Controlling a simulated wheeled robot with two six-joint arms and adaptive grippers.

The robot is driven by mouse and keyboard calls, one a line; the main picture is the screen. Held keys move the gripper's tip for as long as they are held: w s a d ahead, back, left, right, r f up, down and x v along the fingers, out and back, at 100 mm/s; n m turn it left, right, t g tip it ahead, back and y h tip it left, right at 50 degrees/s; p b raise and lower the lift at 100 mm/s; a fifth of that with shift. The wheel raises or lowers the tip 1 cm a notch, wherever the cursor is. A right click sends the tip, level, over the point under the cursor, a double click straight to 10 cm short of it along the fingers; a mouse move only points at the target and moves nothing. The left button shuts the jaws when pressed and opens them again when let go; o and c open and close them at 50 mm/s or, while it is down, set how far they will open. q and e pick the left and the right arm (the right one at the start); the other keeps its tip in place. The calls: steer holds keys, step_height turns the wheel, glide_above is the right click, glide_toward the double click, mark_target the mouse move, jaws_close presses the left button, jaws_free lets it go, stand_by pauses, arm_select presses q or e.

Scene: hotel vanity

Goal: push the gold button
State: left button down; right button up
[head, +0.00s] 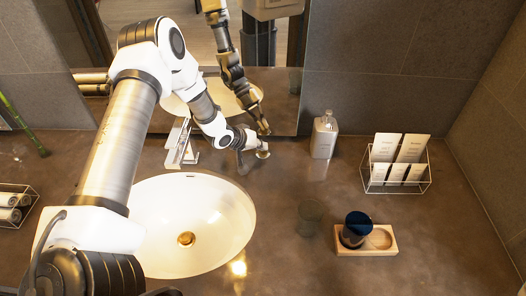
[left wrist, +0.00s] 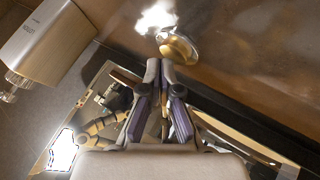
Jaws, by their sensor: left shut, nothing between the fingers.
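The gold button (head: 263,154) is a small round knob on the counter behind and right of the sink. In the left wrist view the gold button (left wrist: 179,50) shows as a shiny disc just beyond the fingertips. My left gripper (head: 256,148) is shut and empty, its tips right beside the button. In the left wrist view the gripper (left wrist: 165,68) has its two fingers together, partly overlapping the button's lower edge; I cannot tell whether they touch it. My right gripper is not in view.
A white sink (head: 225,250) with a gold drain lies below my arm; a faucet (head: 180,145) stands behind it. A soap bottle (head: 324,138) stands right of the button. A card rack (head: 400,175) and a wooden tray (head: 368,248) with a dark cup are farther right. A mirror (head: 285,95) rises behind.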

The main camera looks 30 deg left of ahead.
mark_target(261, 153)
arm_select(q)
steer(key=shift+f+b, duration=0.3)
steer(key=shift+f, duration=0.05)
stand_by(0.3)
steer(key=shift+r+p, duration=0.6)
steer(key=shift+r, duration=0.25)
step_height(261, 153, up, 6)
steer(key=p, duration=0.4)
